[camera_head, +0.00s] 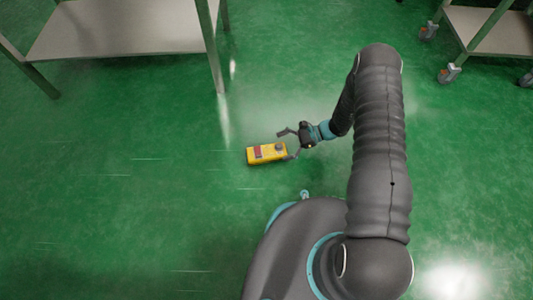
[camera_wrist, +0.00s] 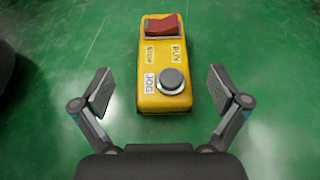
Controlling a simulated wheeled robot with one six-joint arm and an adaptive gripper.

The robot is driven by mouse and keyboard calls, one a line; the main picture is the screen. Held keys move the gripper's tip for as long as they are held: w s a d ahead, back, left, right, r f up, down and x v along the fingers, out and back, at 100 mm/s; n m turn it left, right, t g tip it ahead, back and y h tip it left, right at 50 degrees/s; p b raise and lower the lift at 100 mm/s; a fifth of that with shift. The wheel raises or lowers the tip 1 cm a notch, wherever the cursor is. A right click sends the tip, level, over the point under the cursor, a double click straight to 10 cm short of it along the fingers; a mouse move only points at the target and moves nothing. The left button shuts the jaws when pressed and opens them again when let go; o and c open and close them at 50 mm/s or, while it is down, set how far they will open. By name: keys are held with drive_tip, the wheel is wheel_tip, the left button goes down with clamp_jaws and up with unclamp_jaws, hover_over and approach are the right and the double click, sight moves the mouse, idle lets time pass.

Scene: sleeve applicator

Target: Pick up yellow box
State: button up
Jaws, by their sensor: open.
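The yellow box (camera_head: 265,154) lies on the green floor in the head view. It has a red switch and a round grey knob on its top. In the wrist view the box (camera_wrist: 150,105) sits ahead between the fingers, with its knob end nearest me and labels reading STOP, RUN and JOG. My gripper (camera_head: 284,145) is at the right end of the box in the head view. In the wrist view my gripper (camera_wrist: 163,92) is open, with a finger on each side and a visible gap between each finger and the box.
A metal table (camera_head: 120,28) stands at the upper left, with a leg (camera_head: 212,60) coming down to the floor behind the box. A wheeled cart (camera_head: 487,30) is at the upper right. The green floor (camera_head: 120,200) left of the box is clear.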

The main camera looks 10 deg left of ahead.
sight(266, 151)
drive_tip(key=shift+x, duration=3.5)
drive_tip(key=shift+w, duration=0.2)
drive_tip(key=c, duration=1.4)
drive_tip(key=shift+c, duration=1.4)
